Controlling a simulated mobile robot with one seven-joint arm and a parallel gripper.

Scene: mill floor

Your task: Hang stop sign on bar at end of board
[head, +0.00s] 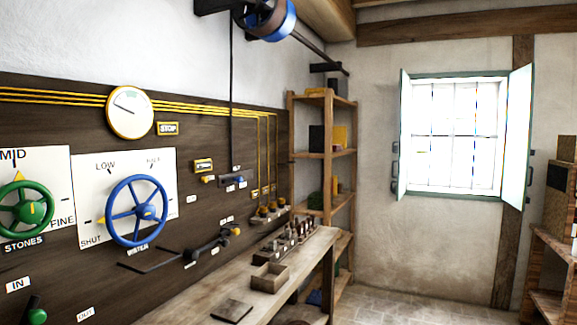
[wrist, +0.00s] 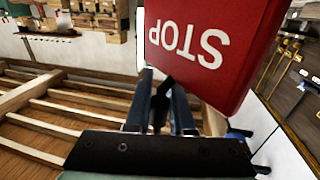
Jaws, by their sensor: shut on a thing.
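A red stop sign (wrist: 214,45) with white STOP lettering fills the upper middle of the wrist view. Its lettering is upside down there. My gripper (wrist: 161,84) is shut on the sign at its lower left edge, with a dark piece between the fingers. Neither sign nor gripper shows in the head view. The dark board (head: 80,108) runs along the left wall in the head view. I cannot tell which bar is meant.
A blue wheel (head: 138,211) and a green wheel (head: 24,205) stick out from the board. A workbench (head: 300,258) with a small wooden box (head: 270,277) stands below its far end. A wooden shelf (head: 326,152) fills the corner. Open floor (head: 400,296) lies right of the bench.

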